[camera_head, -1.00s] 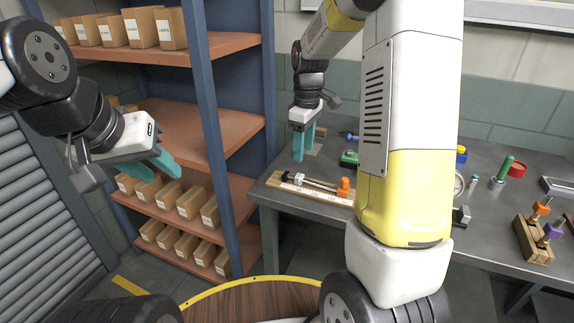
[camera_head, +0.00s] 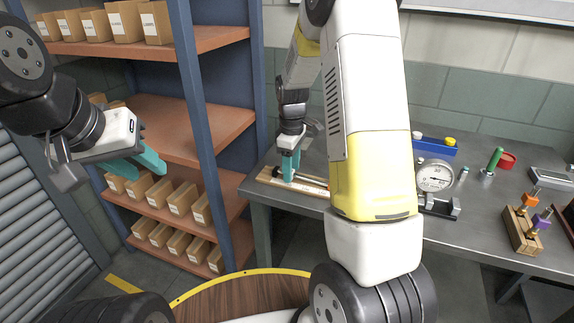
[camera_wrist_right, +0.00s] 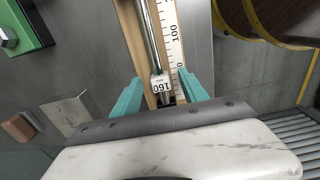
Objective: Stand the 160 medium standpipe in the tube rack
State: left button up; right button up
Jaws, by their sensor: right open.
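The 160 standpipe (camera_wrist_right: 151,38) is a thin metal tube lying flat along a wooden board with a white scale (camera_wrist_right: 171,40). Its white collar, marked 160 (camera_wrist_right: 160,84), lies between the fingers of my right gripper (camera_wrist_right: 160,98). They are open, one on each side of the collar, with gaps visible. In the head view my right gripper (camera_head: 290,166) is down at the board (camera_head: 268,178), and my arm hides the board's right end. My left gripper (camera_head: 148,168) is empty and open in front of the shelves. I cannot pick out the tube rack with certainty.
A blue holder with capped pieces (camera_head: 436,147), a dial gauge (camera_head: 434,177), a green tube (camera_head: 495,158) and a wooden block with orange and purple pieces (camera_head: 521,230) stand on the grey bench. A green box (camera_wrist_right: 22,28) lies beside the board. Shelves (camera_head: 165,125) hold cardboard boxes.

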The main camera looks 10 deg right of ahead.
jog(key=shift+c, duration=0.4)
grip_shut()
jog(key=shift+r, duration=0.1)
